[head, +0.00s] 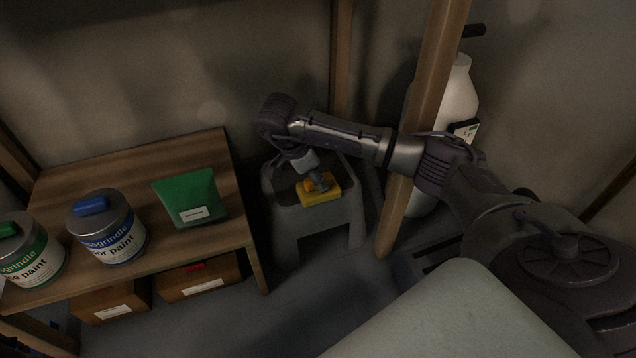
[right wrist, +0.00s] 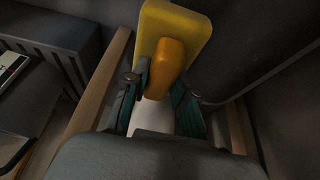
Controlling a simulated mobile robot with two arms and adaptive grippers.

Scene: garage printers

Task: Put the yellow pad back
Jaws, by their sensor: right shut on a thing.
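The yellow pad (head: 320,196) is a flat block with an orange handle, over the grey step stool (head: 313,217) in the head view. Whether it rests on the stool top or hangs just above it I cannot tell. My right gripper (head: 318,184) is shut on the pad's orange handle from above. In the right wrist view the yellow pad (right wrist: 192,22) shows its slab beyond the handle, and the gripper's fingers (right wrist: 162,92) stand on both sides of the orange handle (right wrist: 166,68). My left gripper is not in view.
A wooden shelf (head: 130,165) at the left bears a green packet (head: 188,193) and paint cans (head: 107,228), with boxes (head: 198,278) below. A wooden post (head: 427,105) and a white bottle-shaped container (head: 458,98) stand to the right, close to my right arm.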

